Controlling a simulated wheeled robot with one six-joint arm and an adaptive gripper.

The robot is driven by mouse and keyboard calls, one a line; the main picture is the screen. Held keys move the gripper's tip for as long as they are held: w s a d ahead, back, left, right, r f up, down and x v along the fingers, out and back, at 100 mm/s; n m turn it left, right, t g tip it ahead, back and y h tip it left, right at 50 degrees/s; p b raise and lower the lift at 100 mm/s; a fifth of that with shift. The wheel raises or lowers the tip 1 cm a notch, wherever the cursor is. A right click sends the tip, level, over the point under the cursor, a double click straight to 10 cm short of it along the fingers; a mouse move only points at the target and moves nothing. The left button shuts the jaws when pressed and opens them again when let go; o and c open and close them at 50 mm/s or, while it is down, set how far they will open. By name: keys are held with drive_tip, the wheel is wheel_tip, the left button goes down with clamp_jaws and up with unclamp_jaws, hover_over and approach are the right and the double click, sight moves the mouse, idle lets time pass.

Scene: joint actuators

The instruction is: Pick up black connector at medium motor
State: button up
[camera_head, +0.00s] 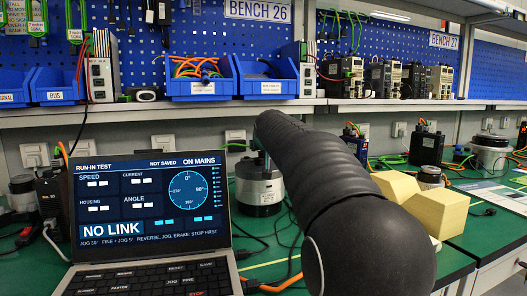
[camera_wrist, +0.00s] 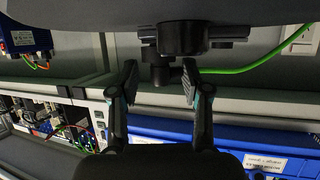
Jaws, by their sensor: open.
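The medium motor appears to be the silver drum with a dark top (camera_head: 260,190) on the green bench, beside the laptop in the head view. A green cable (camera_head: 236,146) runs to its top. In the wrist view a black connector (camera_wrist: 164,72) hangs below a dark round fitting, with a green cable (camera_wrist: 245,66) leading off to the right. My gripper (camera_wrist: 159,70) is open. Its two fingertips stand left and right of the connector, with a gap visible on the left; contact on the right is unclear.
A laptop (camera_head: 150,215) showing "NO LINK" stands at the left. Yellow blocks (camera_head: 438,212) sit right of my arm. Blue bins (camera_head: 200,86) and several drive units line the shelf. Loose cables lie on the bench around the motor.

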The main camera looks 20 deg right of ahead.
drive_tip(key=shift+w+d, duration=0.1)
drive_tip(key=shift+w, duration=0.25)
drive_tip(key=shift+f, duration=0.1)
clamp_jaws()
wheel_tip(320, 180, up, 5)
drive_tip(key=shift+f+p, duration=0.1)
drive_tip(key=shift+p, duration=0.45)
drive_tip(key=s+d+r, duration=0.6)
drive_tip(key=d, duration=0.4)
drive_tip(key=shift+r+p, duration=0.15)
drive_tip(key=shift+p, duration=0.25)
